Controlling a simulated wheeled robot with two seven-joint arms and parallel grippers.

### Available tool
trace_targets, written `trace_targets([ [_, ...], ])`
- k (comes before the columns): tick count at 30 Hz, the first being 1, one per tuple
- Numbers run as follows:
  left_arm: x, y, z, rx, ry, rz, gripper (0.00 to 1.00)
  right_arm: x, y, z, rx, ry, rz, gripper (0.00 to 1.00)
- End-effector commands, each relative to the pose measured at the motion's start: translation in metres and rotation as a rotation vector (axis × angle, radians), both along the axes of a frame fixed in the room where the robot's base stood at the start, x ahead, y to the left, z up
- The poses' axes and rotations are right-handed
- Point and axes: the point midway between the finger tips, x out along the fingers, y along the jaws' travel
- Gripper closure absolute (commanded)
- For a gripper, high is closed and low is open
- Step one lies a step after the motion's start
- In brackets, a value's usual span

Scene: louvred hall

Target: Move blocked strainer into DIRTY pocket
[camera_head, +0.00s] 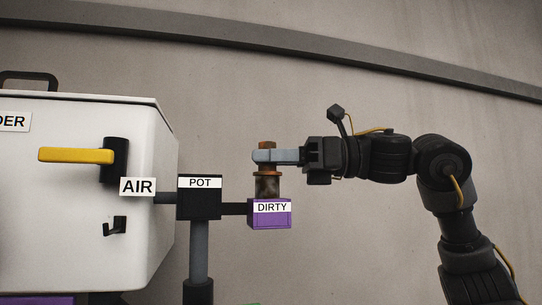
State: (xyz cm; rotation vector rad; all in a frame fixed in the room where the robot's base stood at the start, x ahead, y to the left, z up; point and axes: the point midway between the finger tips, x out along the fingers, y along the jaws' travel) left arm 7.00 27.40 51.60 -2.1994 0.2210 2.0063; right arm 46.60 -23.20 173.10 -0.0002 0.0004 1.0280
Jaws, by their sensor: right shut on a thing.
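The blocked strainer (267,186) is a rusty brown, dark-stained cylinder with a brown top. My right gripper (265,156) comes in from the right and is shut on its upper part. The strainer is upright, directly above the purple DIRTY pocket (270,219), and its lower end meets or enters the pocket's top. I cannot tell how deep it sits. The black POT holder (199,204) stands to the left on a grey post and joins the pocket by a dark bar. My left gripper is not in view.
A white cabinet (70,235) fills the left side, with a yellow lever (76,155), an AIR label (137,187) and a black hook (115,227). A grey wall with a dark rail (300,45) is behind. The space between the pocket and my right arm's lower links is clear.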

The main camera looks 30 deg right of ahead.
Motion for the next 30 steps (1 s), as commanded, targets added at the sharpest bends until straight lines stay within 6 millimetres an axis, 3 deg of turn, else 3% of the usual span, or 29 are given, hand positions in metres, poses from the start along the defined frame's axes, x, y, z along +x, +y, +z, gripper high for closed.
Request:
trace_targets([
  [9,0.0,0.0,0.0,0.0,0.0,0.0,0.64,0.0,0.0,0.0,0.001,-0.001,0.0,1.0],
  [10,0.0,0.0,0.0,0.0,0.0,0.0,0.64,0.0,0.0,0.0,0.001,-0.001,0.0,0.72],
  [15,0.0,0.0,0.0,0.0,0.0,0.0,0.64,0.0,0.0,0.0,0.001,-0.001,0.0,0.5],
  [24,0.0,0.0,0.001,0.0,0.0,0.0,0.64,0.0,-0.001,0.001,0.0,0.0,0.0,0.49],
  [30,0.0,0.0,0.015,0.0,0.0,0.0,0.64,-0.005,-0.009,0.014,0.002,-0.001,-0.001,0.49],
])
